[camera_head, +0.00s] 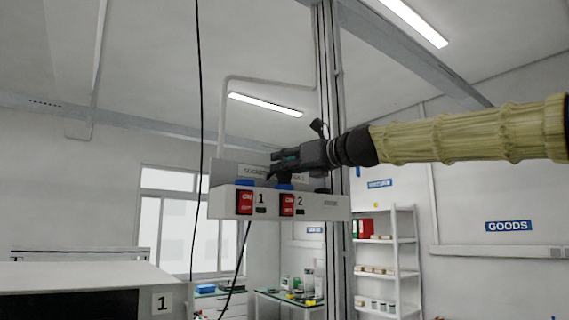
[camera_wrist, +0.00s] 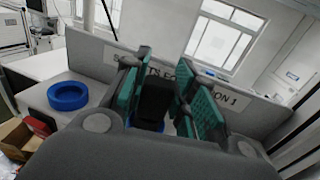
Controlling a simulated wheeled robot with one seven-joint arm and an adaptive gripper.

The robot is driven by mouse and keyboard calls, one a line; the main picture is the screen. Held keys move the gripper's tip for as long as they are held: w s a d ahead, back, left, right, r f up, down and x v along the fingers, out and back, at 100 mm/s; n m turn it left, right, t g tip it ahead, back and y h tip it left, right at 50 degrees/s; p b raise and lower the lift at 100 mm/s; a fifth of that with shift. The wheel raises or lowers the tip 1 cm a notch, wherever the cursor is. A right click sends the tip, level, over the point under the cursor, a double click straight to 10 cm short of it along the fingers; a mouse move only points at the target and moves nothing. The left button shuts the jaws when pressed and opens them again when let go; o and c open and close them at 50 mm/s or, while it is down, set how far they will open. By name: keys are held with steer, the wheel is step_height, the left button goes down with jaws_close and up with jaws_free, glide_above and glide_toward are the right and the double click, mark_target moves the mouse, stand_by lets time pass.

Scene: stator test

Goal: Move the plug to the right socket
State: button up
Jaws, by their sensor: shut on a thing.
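The socket box (camera_head: 222,205) has red switches marked 1 and 2. My gripper (camera_head: 284,158), with teal finger pads, is over its right part; in the wrist view my gripper (camera_wrist: 165,95) is shut on the dark plug (camera_wrist: 155,97). The plug (camera_head: 285,176) points down at the right blue socket (camera_head: 285,187), by number 2. A bit of blue shows below the plug in the wrist view. I cannot tell whether the plug is in the socket or just above it. The left socket, a blue ring (camera_wrist: 67,96), is empty.
A labelled panel (camera_head: 224,174) stands upright behind the sockets. A metal post (camera_head: 328,90) rises close behind the box. Black cables (camera_head: 199,90) hang to its left. A white cabinet (camera_head: 90,275) marked 1 is at lower left; shelves (camera_head: 390,255) stand further back right.

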steer(key=shift+f, duration=0.45)
stand_by(0.3)
steer(key=o, duration=1.1)
steer(key=shift+d, duration=0.1)
steer(key=v, duration=1.2)
